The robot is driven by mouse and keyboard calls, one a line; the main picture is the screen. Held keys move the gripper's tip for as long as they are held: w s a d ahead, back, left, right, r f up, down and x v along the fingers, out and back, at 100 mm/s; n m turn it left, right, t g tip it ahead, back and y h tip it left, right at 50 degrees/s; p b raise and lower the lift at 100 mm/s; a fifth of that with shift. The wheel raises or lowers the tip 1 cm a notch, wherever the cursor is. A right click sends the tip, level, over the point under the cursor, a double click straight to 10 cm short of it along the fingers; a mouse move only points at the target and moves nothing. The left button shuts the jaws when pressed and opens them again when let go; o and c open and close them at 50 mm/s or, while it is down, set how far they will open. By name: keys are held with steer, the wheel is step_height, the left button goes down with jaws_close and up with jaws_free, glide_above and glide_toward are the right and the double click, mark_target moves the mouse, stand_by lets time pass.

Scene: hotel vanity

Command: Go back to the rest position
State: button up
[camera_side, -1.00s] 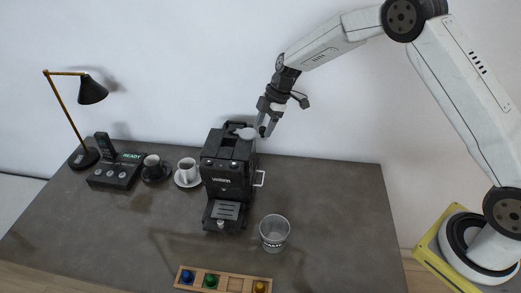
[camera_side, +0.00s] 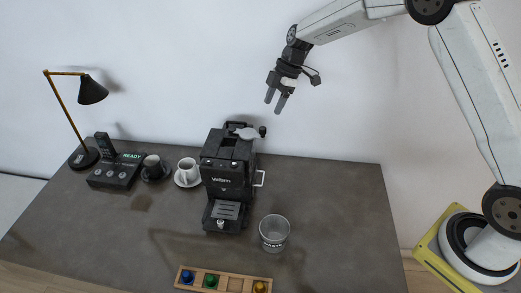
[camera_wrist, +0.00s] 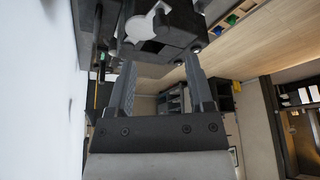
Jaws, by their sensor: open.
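My gripper (camera_side: 277,104) is open and empty, with its fingers pointing down. It hangs in the air above and to the right of the black coffee machine (camera_side: 228,178), apart from it. The machine stands on the dark vanity top, with a grey lever (camera_side: 247,132) at its top and a white handle on its right side. In the wrist view, the two fingers (camera_wrist: 159,92) are spread with nothing between them, and the top of the machine (camera_wrist: 172,25) shows beyond them.
A clear waste cup (camera_side: 274,232) stands right of the machine. A wooden tray (camera_side: 222,281) holds blue, green and yellow capsules in front. A white cup (camera_side: 187,170), a dark cup (camera_side: 153,166), a phone (camera_side: 117,170) and a lamp (camera_side: 91,91) are left. The right side of the top is clear.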

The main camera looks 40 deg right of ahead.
steer(key=shift+s, duration=0.1)
steer(key=s+d+f+m+t+h, duration=0.1)
steer(key=s+m+h, duration=0.3)
steer(key=s+m, duration=1.1)
steer(key=s, duration=1.1)
steer(key=shift+s+d+m+t, duration=0.25)
steer(key=shift+m+t, duration=0.15)
